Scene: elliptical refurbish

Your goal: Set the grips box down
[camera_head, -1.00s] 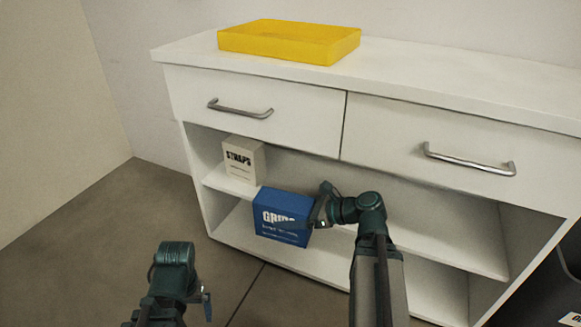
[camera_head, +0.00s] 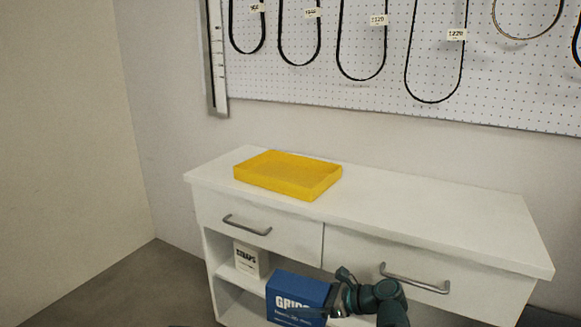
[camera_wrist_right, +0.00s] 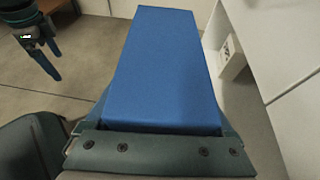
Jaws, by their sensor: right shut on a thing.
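The blue grips box (camera_head: 297,292) shows at the bottom of the head view, in front of the cabinet's open shelves, its lower edge near the frame's edge. My right gripper (camera_head: 338,300) is shut on the box's right side. In the right wrist view the blue box (camera_wrist_right: 160,70) extends away from my right gripper (camera_wrist_right: 160,140), with floor visible on its left and the cabinet on its right. My left gripper (camera_wrist_right: 40,48) shows small at that view's upper left, apart from the box; its jaw state is unclear. It is out of the head view.
The white cabinet (camera_head: 440,215) has two closed drawers. A yellow tray (camera_head: 288,176) sits on its top, left part; the top right of it is clear. A white straps box (camera_head: 250,259) stands on the upper shelf at left. Belts hang on a pegboard (camera_head: 300,85) behind.

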